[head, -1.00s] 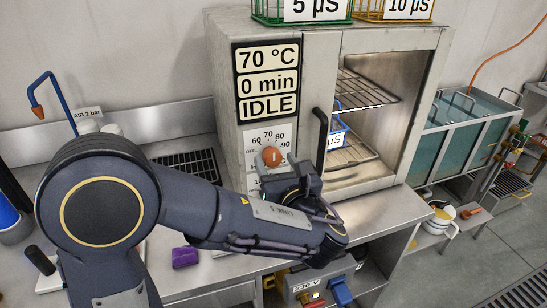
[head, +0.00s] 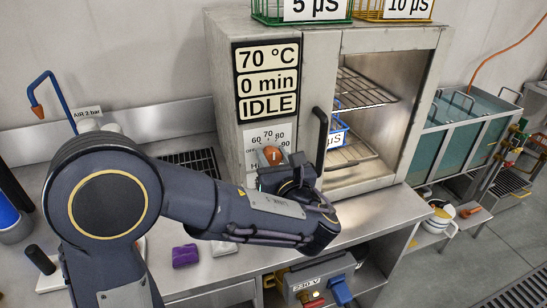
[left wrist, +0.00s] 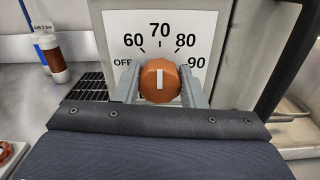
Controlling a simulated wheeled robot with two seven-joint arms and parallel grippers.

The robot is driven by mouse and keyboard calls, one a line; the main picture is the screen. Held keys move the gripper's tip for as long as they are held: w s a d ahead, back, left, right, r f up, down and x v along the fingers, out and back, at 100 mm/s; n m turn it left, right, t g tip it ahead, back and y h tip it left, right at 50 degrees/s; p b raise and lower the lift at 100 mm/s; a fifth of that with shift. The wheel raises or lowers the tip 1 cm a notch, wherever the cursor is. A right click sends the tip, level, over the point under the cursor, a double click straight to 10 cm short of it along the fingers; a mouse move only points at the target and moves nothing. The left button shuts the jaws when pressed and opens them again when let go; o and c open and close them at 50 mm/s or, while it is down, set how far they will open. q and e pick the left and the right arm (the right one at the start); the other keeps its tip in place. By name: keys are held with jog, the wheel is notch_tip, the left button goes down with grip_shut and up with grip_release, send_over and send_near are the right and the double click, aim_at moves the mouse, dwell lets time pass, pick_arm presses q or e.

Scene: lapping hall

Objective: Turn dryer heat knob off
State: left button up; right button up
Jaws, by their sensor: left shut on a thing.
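The orange heat knob (head: 271,156) sits on the front panel of the dryer (head: 222,70). In the left wrist view the knob (left wrist: 160,82) has a white mark that stands upright, towards 70 on the dial plate (left wrist: 160,32). OFF is printed at the dial's lower left and 90 at its right. My left gripper (left wrist: 158,88) has one finger on each side of the knob and is shut on it. In the head view my left gripper (head: 277,170) partly covers the lower dial plate. The display reads 70 °C, 0 min, IDLE.
The dryer's door handle (head: 321,135) stands just right of my gripper. The chamber is open, with wire racks (head: 365,88). A purple block (head: 185,256) lies on the bench at left. A 230 V box (head: 318,280) sits below.

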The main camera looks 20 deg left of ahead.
pick_arm(q)
jog(key=shift+f+n+b, duration=0.2)
jog(key=shift+n+b, duration=0.6)
jog(key=shift+b, duration=0.25)
jog(key=n+b, duration=0.6)
jog(key=b, duration=0.1)
jog(key=n+b, duration=0.6)
jog(key=b, duration=0.1)
jog(key=shift+a+f, duration=0.15)
jog(key=shift+n+b, duration=1.15)
jog(key=shift+n, duration=0.05)
jog(key=shift+r, duration=0.2)
jog(key=o, duration=1)
jog(key=shift+s, duration=0.1)
